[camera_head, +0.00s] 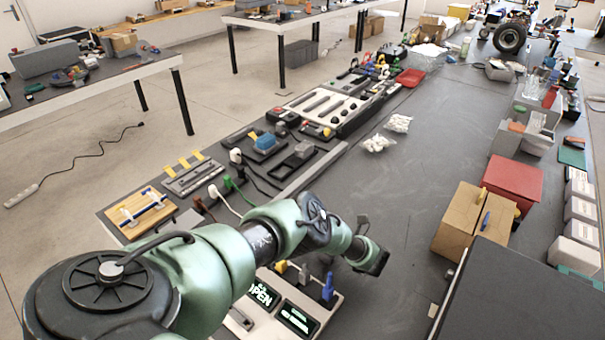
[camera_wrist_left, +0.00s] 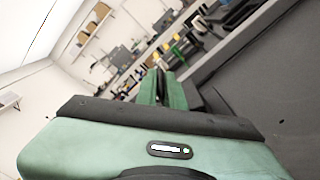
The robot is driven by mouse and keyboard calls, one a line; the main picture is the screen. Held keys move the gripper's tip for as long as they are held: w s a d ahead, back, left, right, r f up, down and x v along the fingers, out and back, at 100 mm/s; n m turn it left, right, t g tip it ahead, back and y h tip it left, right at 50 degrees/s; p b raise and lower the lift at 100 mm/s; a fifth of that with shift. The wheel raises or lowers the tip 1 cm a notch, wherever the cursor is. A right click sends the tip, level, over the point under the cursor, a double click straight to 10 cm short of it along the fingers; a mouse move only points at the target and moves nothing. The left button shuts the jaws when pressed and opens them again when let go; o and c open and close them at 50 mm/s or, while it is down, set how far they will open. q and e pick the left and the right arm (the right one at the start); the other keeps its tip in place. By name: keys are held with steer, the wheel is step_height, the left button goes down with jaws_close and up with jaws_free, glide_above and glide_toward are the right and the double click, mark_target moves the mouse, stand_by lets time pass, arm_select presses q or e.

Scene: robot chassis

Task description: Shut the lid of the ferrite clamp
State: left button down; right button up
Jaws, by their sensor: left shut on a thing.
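My left arm comes in from the left, and its dark gripper (camera_head: 370,257) hangs over the grey bench, right of the test panel. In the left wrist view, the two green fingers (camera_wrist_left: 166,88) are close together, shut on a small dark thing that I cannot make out. I cannot pick out the ferrite clamp or its lid for sure in either view. The panel (camera_head: 333,310) has a lit display reading OPEN (camera_head: 262,294), with a yellow piece (camera_head: 281,267) and a blue piece (camera_head: 328,287) standing at its back edge. My arm hides part of the panel. My right gripper is not in view.
Cardboard boxes (camera_head: 457,222) and a red box (camera_head: 513,183) stand to the right. Fixtures and cables line the bench's left side, including a wooden board (camera_head: 140,212). Small bags of white pieces (camera_head: 378,143) lie farther back. The bench middle (camera_head: 420,160) is mostly clear.

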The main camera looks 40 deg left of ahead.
arm_select(q)
steer(key=shift+s+f+n+p, duration=0.3)
steer(key=shift+s+n, duration=0.1)
steer(key=shift+n, duration=0.65)
steer(key=shift+s+f+n+p, duration=0.15)
steer(key=shift+s+f+n, duration=0.15)
steer(key=shift+n, duration=0.75)
steer(key=shift+s, duration=0.1)
steer(key=c, duration=1.8)
jaws_free()
steer(key=d, duration=0.2)
steer(key=d+b, duration=0.1)
steer(key=d, duration=0.2)
steer(key=w+d, duration=0.1)
steer(key=d, duration=0.1)
steer(key=shift+d+b, duration=0.35)
steer(key=shift+b, duration=0.05)
